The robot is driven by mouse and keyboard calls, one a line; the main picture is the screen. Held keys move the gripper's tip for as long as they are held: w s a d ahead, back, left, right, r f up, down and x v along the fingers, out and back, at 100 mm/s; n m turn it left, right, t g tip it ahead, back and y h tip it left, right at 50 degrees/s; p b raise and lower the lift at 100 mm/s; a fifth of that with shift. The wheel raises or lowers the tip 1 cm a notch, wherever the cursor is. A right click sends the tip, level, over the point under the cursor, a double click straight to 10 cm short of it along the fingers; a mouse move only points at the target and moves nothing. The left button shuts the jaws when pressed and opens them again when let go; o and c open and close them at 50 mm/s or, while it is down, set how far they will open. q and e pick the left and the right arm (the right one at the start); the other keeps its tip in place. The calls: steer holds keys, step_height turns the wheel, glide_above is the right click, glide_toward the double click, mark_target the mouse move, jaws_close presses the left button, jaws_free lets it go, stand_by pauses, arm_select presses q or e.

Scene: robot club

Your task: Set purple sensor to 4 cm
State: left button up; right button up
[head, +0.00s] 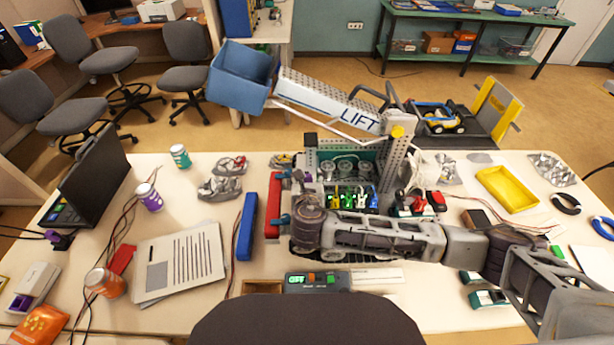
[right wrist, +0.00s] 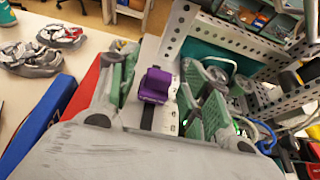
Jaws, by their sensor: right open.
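The purple sensor (right wrist: 155,85) shows in the right wrist view, seated on a pale strip (right wrist: 150,48) with a dark slot and small marks. The marks are too small to read. My right gripper (right wrist: 162,76) is open, with one green finger on each side of the sensor. I see narrow gaps but cannot tell whether either finger touches it. In the head view my right gripper (head: 285,202) is at the left side of the lift robot (head: 345,160), and I cannot make out the sensor there. My left gripper is out of view.
A red bar (head: 272,206) and a blue bar (head: 247,226) lie just left of the gripper. A perforated metal frame (right wrist: 225,40) rises close on its right in the wrist view. A display box (head: 318,281) lies at the table's front. A laptop (head: 88,178) stands farther left.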

steer(key=shift+v, duration=5.2)
steer(key=shift+w, duration=0.1)
